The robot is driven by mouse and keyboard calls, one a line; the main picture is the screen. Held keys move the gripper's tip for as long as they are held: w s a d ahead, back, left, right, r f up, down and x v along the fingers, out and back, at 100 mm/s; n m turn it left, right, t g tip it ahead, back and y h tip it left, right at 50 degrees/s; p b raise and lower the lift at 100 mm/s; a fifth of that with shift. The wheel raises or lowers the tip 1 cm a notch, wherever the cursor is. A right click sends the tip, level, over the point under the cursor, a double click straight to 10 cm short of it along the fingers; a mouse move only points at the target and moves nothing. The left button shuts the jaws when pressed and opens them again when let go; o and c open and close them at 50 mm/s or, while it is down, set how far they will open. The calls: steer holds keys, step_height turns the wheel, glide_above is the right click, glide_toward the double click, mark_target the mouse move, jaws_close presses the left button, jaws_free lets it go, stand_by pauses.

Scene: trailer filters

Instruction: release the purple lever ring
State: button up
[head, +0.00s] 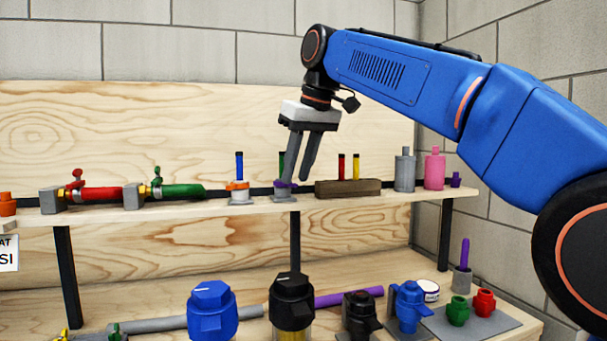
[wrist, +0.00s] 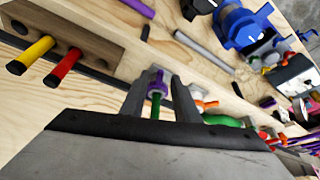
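The purple lever ring (head: 285,184) sits on a small grey base on the upper shelf, at the foot of a green lever (head: 281,160). In the wrist view the purple ring (wrist: 157,91) and the green lever (wrist: 155,106) show between my two fingers. My gripper (head: 296,179) points down at the shelf, with its fingers apart. In the head view the left finger hides part of the lever and ring. In the wrist view the fingers stand on either side of the ring; contact is too small to tell.
Left of it stands a blue lever with an orange ring (head: 238,187). Close on the right is a wooden block (head: 348,188) with red and yellow pegs. Red (head: 100,193) and green (head: 182,190) valves lie farther left. The lower bench (head: 245,272) holds several filter units.

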steer(key=shift+w+a+f, duration=0.1)
steer(key=shift+w+f, duration=0.05)
steer(key=shift+f, duration=0.2)
jaws_close()
steer(key=shift+w+d+n+g+y, duration=0.15)
steer(key=shift+w+d+n+g, duration=0.1)
steer(key=shift+n, duration=0.4)
steer(key=shift+w+d+n+g+y, duration=0.15)
steer(key=shift+d+n, duration=0.05)
steer(key=shift+n, duration=0.45)
jaws_free()
